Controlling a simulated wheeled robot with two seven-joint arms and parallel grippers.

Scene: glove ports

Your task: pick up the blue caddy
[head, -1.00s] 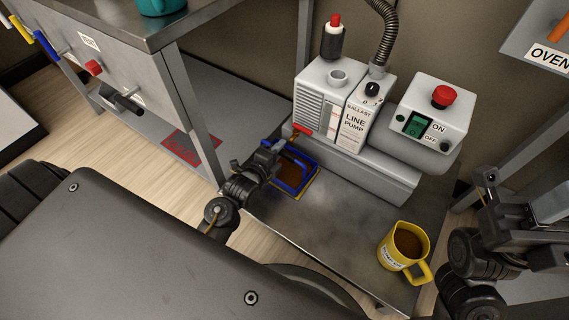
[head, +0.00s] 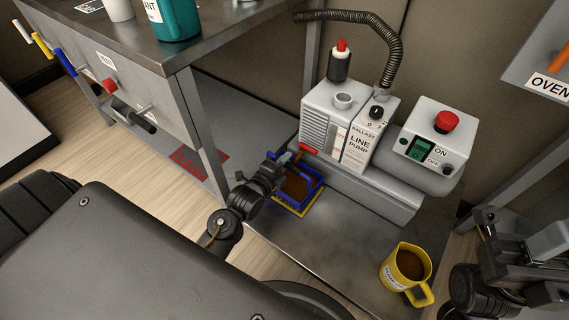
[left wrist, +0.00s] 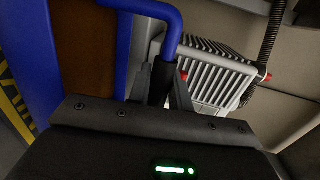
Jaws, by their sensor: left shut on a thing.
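The blue caddy (head: 312,187) is an open tray with a raised handle and a brown inside, low beside the pump in the head view. It sits at or just above a yellow-edged mark (head: 297,212) on the metal shelf; I cannot tell if it touches. My left gripper (head: 279,164) is shut on the caddy's handle. In the left wrist view the blue handle (left wrist: 165,14) runs into the fingers (left wrist: 165,82), and the brown inside (left wrist: 84,50) shows at left. My right gripper (head: 487,222) is at the right edge, apart from the caddy; its jaws are unclear.
The grey line pump (head: 345,130) with a red-tipped lever stands right behind the caddy. A yellow mug (head: 405,268) of brown liquid stands at the shelf's front right. A steel table (head: 130,30) and its leg (head: 200,125) are at left. The shelf between caddy and mug is clear.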

